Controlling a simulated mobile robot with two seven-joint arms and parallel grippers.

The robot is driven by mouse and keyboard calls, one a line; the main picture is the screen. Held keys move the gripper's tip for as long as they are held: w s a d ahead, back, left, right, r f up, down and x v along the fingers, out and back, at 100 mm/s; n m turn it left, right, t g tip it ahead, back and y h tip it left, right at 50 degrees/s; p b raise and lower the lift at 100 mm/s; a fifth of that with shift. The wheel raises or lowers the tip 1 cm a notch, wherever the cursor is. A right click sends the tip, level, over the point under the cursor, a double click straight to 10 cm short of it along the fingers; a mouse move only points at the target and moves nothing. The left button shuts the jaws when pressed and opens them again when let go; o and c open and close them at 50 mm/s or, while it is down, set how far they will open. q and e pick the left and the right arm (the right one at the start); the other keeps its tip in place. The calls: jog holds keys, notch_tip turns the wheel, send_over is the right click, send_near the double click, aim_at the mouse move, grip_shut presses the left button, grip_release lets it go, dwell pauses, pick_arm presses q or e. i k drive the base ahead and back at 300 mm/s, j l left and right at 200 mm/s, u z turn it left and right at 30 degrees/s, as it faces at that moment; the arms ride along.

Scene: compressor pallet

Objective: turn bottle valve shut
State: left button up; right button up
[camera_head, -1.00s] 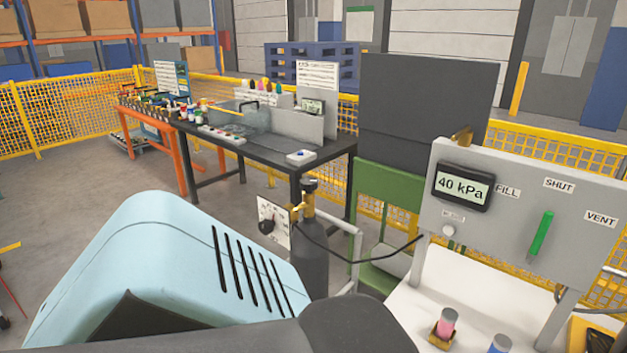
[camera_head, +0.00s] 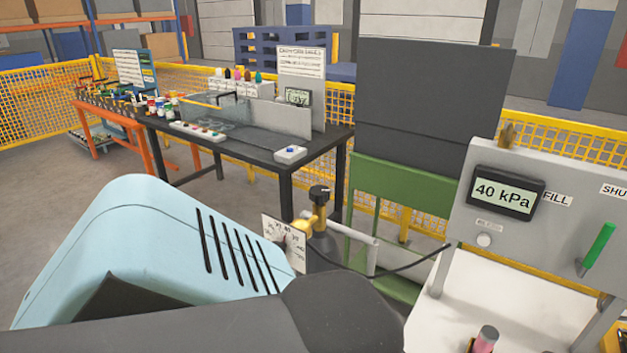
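The gas bottle's brass valve (camera_head: 320,216) stands near the middle of the head view, with a black knob (camera_head: 319,193) on top. A dark hose (camera_head: 415,266) runs from there to the right. The dark bottle body is mostly hidden behind large shapes close to the camera. I cannot tell from this view how far the valve is turned. Neither gripper is in view.
At right, a grey panel (camera_head: 545,232) carries a display (camera_head: 503,192) reading 40 kPa and a green lever (camera_head: 598,248). A black workbench (camera_head: 238,150) stands behind the bottle. A grey pipe (camera_head: 345,240) and green stand (camera_head: 395,190) are close to its right.

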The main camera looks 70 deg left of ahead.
aim_at(319, 194)
jog(key=k+j, duration=0.1)
jog(key=j, duration=0.4)
jog(key=k+j, duration=0.1)
jog(key=j, duration=0.4)
jog(key=k+j, duration=0.1)
jog(key=j, duration=0.35)
jog(key=k+j, duration=0.15)
jog(key=j, duration=0.35)
